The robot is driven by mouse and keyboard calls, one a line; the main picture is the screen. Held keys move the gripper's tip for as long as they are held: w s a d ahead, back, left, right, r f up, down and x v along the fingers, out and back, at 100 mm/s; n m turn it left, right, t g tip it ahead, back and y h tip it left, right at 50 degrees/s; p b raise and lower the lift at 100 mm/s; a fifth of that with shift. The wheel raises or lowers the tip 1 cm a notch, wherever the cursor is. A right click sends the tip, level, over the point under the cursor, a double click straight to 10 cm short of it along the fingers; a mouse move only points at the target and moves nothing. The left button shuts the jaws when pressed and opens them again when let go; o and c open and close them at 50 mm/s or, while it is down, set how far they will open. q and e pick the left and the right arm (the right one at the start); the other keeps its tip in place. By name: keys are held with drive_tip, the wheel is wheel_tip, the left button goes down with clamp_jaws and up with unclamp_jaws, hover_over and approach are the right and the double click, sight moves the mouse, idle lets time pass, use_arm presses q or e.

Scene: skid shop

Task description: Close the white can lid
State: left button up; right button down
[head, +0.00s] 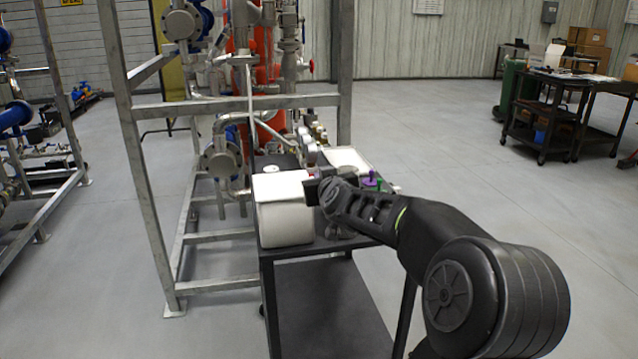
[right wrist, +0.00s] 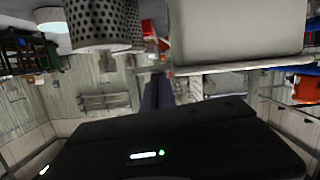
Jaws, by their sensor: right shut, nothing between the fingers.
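The white can (head: 285,225) stands on the front left of a dark cart, with its pale lid (head: 281,187) over its top. The lid looks flat, but I cannot tell whether it is fully down. My right gripper (head: 313,191) is shut and empty, just right of the can near lid height; I cannot tell whether it touches. In the right wrist view, a large pale surface that looks like the can (right wrist: 235,30) fills the upper right, and my dark hand fills the bottom. My left gripper is not in view.
The cart (head: 330,300) also holds a white tray (head: 347,159), small purple and green items (head: 372,181) and a perforated metal cylinder (right wrist: 105,22). A grey steel frame (head: 150,200) with pipes stands left and behind. The floor to the right is open.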

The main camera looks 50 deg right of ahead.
drive_tip(key=shift+f, duration=0.25)
drive_tip(key=shift+r, duration=0.1)
wheel_tip(320, 180, up, 5)
drive_tip(key=p, duration=0.4)
drive_tip(key=p+v, duration=0.1)
drive_tip(key=v, duration=0.9)
drive_tip(key=shift+f, duration=0.4)
drive_tip(key=shift+s+d, duration=0.1)
